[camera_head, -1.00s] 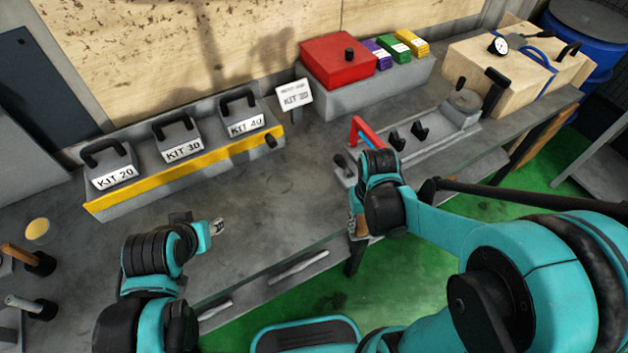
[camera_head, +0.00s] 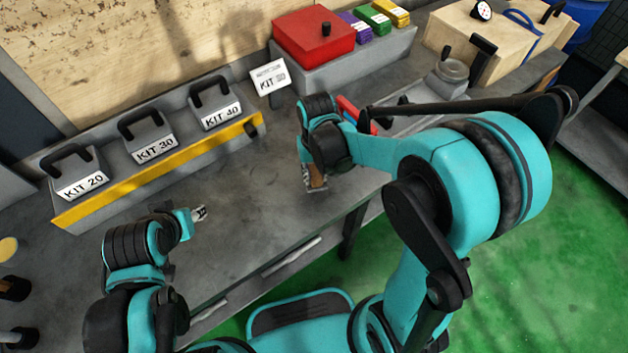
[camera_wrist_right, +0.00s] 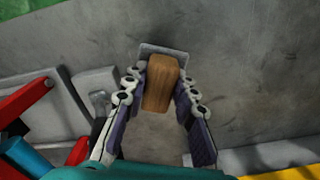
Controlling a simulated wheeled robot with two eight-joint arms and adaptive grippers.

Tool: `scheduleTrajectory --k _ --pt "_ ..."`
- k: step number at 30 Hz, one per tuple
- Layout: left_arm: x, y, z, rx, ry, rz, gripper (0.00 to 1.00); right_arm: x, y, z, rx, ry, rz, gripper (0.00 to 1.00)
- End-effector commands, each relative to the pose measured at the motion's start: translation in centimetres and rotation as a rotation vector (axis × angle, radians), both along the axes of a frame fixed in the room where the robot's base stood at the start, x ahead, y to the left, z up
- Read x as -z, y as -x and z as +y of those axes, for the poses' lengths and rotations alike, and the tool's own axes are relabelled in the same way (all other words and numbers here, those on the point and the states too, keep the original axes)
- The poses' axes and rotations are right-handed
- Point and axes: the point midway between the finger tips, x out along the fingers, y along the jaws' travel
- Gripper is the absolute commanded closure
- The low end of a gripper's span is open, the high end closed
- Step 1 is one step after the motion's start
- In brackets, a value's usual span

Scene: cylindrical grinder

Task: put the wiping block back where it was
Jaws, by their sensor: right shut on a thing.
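The wiping block is a brown wooden block on a grey plate. In the right wrist view the block (camera_wrist_right: 162,82) sits between the two fingers of my right gripper (camera_wrist_right: 160,95), which is shut on it. In the head view the block (camera_head: 317,177) shows below my right wrist, near the front edge of the bench; whether it touches the bench is hard to tell. My right gripper (camera_head: 314,168) is mostly hidden behind the wrist there. My left gripper (camera_head: 200,213) is over the bench at the left; its finger opening is too small to judge.
A grey fixture with a red bar (camera_head: 355,113) is right of my right gripper. The bench (camera_head: 240,195) between my grippers is clear.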

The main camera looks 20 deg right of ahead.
Motion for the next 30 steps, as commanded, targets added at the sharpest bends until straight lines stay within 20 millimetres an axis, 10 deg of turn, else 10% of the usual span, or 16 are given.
scheduleTrajectory --k 23,24,25,30 --pt "2.4 0.0 0.0 0.000 0.000 0.000 0.60 3.9 -0.8 0.3 0.001 0.000 0.000 1.00" --pt "2.3 0.0 0.0 0.000 0.000 0.000 0.60 3.8 -0.8 0.3 0.001 0.000 0.000 0.66" --pt "2.3 0.0 0.0 0.000 0.000 0.000 0.60 3.8 -0.8 0.3 0.001 0.000 0.000 0.58" --pt "2.3 0.0 0.0 0.000 0.000 0.000 0.60 3.8 -0.8 0.3 0.001 0.000 0.000 0.53"
